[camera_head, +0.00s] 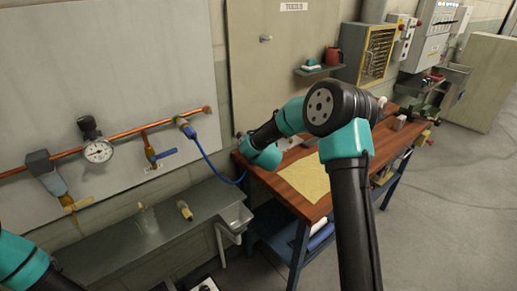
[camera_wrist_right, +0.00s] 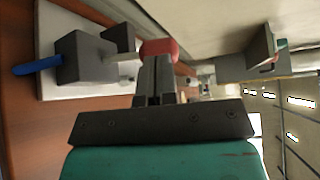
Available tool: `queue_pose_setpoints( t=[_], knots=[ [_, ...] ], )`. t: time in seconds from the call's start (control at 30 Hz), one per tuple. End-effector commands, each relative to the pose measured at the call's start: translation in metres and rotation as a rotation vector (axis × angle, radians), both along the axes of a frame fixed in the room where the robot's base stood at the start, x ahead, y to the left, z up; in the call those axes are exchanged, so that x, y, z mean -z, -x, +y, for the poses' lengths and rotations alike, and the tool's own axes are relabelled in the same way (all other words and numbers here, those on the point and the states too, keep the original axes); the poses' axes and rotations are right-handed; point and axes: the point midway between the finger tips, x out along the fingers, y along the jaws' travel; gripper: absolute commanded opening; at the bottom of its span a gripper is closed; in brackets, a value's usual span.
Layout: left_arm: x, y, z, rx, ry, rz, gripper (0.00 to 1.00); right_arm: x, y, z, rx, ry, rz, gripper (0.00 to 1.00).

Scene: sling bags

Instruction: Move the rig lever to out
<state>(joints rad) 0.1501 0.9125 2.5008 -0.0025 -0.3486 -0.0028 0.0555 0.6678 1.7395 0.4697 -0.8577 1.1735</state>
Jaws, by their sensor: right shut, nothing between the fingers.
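The rig is in the right wrist view: grey blocks (camera_wrist_right: 84,56) on a pale base plate (camera_wrist_right: 60,22), with a blue rod (camera_wrist_right: 37,68) at the left. Its lever is a pale bar with a red knob (camera_wrist_right: 160,47) at the end. My right gripper (camera_wrist_right: 154,62) is shut and empty, its fingertips right at the red knob; I cannot tell whether they touch it. In the head view my right arm reaches over the wooden bench and hides the gripper and most of the rig. My left gripper is out of frame; only part of that arm shows.
The wooden bench (camera_head: 325,207) holds a yellow sheet (camera_head: 304,178). A small shelf (camera_head: 318,70) is on the wall behind. Left are a copper pipe (camera_head: 125,136) with a gauge (camera_head: 98,151), a blue hose (camera_head: 212,167) and a metal counter (camera_head: 110,252). Open floor lies right.

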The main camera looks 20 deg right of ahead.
Motion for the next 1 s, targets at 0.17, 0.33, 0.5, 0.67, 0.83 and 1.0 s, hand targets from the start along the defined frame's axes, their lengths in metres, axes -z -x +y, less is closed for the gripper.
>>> queue_pose_setpoints(
  t=[0.17,0.33,0.5,0.67,0.83,1.0],
  knots=[
    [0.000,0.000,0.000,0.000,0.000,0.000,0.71,-0.004,0.017,0.014,-0.009,-0.001,0.001,0.00],
    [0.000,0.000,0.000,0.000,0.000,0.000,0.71,-0.008,0.043,0.029,-0.014,-0.004,0.003,0.00],
    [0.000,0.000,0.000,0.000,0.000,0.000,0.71,-0.012,0.073,0.040,-0.014,-0.002,0.002,0.00],
    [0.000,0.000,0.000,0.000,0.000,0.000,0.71,-0.016,0.099,0.050,-0.014,-0.002,0.002,0.00],
    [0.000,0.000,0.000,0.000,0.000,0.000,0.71,-0.019,0.116,0.056,-0.013,-0.004,0.002,0.00],
    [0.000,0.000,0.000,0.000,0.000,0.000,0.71,-0.019,0.120,0.057,-0.012,-0.003,0.001,0.00]
  ],
)
